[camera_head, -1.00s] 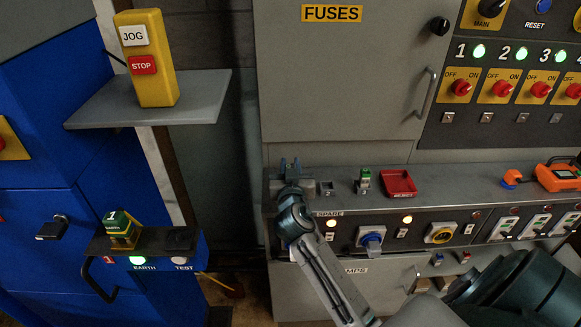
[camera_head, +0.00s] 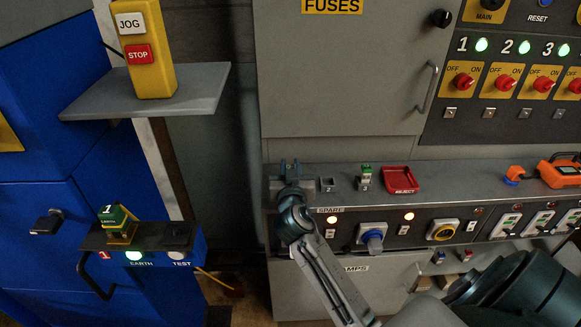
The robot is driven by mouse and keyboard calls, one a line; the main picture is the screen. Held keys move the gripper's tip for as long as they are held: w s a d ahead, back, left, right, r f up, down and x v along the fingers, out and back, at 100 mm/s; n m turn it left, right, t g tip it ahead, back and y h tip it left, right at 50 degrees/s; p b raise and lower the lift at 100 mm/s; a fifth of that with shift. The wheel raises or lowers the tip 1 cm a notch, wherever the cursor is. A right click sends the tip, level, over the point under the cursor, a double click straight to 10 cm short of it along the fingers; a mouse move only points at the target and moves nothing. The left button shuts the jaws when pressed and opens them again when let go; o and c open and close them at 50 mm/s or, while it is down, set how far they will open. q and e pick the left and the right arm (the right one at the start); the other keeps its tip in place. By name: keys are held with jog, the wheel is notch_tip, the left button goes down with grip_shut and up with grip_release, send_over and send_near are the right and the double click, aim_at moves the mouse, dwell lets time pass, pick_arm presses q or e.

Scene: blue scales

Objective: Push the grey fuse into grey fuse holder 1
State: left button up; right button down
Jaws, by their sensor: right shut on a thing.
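My right gripper (camera_head: 290,172) is at the left end of the grey ledge (camera_head: 445,178), pointing away from me. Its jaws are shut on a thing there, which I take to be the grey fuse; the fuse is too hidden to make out. Holder 1 is not clearly seen either; the gripper covers the spot left of the small holder marked 2 (camera_head: 328,185), which looks empty. A green-topped fuse (camera_head: 365,171) stands upright in the holder to the right of that. My left gripper is not in view.
A red reject tray (camera_head: 400,179) and an orange tool (camera_head: 558,173) lie further right on the ledge. Knobs and switches (camera_head: 371,236) project from the panel below. At left is a blue cabinet with a green earth block (camera_head: 117,220) on its small shelf.

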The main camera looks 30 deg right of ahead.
jog(key=shift+f+b, duration=0.3)
jog(key=shift+f, duration=0.1)
jog(key=c, duration=1.2)
grip_release()
jog(key=shift+o, duration=0.2)
jog(key=b+v, duration=0.1)
jog(key=v, duration=0.9)
jog(key=shift+s+a+b, duration=0.2)
jog(key=shift+s+b, duration=0.1)
jog(key=shift+s, duration=0.05)
